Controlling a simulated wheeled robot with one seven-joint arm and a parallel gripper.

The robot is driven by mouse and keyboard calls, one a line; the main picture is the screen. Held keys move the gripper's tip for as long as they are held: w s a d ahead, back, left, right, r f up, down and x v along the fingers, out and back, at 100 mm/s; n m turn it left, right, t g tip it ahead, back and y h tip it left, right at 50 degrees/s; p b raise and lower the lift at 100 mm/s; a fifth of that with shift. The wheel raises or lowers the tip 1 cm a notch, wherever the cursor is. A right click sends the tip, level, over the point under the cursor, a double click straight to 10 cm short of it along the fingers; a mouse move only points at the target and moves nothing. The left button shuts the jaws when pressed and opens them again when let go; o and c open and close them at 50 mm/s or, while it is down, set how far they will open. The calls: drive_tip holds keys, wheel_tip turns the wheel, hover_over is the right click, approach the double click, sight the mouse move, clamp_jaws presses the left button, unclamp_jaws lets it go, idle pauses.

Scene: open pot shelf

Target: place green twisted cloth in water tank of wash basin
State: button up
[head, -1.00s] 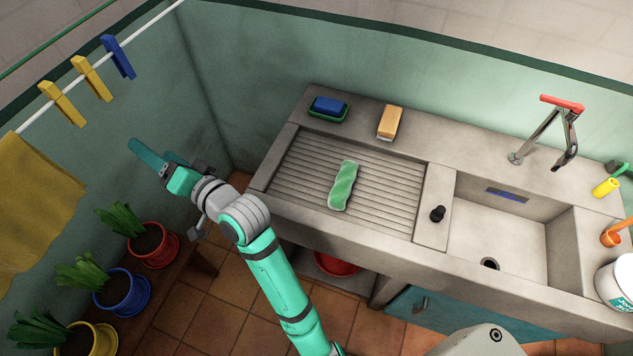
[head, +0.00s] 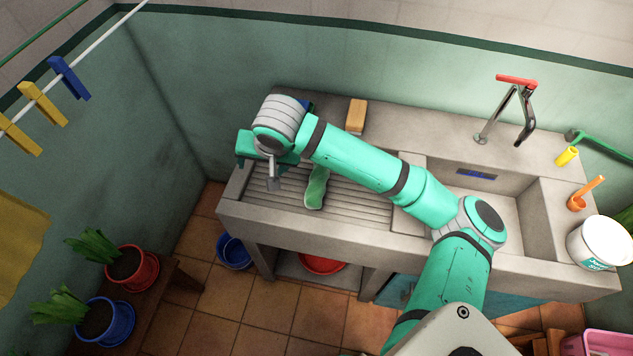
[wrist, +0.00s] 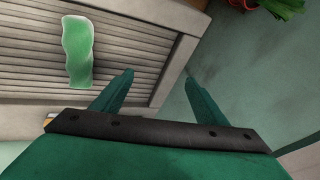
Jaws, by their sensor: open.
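The green twisted cloth (head: 316,187) lies on the ribbed drainboard (head: 350,204) of the concrete wash basin. It also shows in the wrist view (wrist: 77,50), to the left of my fingers and apart from them. My gripper (wrist: 160,77) is open with nothing between its fingers. In the head view it is above the left end of the drainboard, left of the cloth, with its fingertips hard to make out. The water tank (head: 532,237) is the sunken basin on the right, partly hidden by my arm, which crosses over the counter.
A tan brush (head: 356,115) stands on the back ledge, and a blue sponge behind my wrist is mostly hidden. The faucet (head: 510,105) rises behind the tank. A white tub (head: 598,243) and an orange scoop (head: 577,202) sit right of it. Potted plants (head: 130,265) stand left.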

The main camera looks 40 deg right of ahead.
drive_tip(key=s+d+m+g+h, duration=0.2)
drive_tip(key=s+d+g+h, duration=0.1)
drive_tip(key=s+d, duration=0.55)
hover_over(318, 180)
drive_tip(key=s, duration=0.1)
drive_tip(key=f, duration=0.3)
drive_tip(key=a+f, duration=0.1)
drive_tip(key=f, duration=0.1)
drive_tip(key=shift+f, duration=0.2)
drive_tip(key=shift+x, duration=2.95)
drive_tip(key=shift+a, duration=0.15)
drive_tip(key=c, duration=1.4)
drive_tip(key=shift+r, duration=0.15)
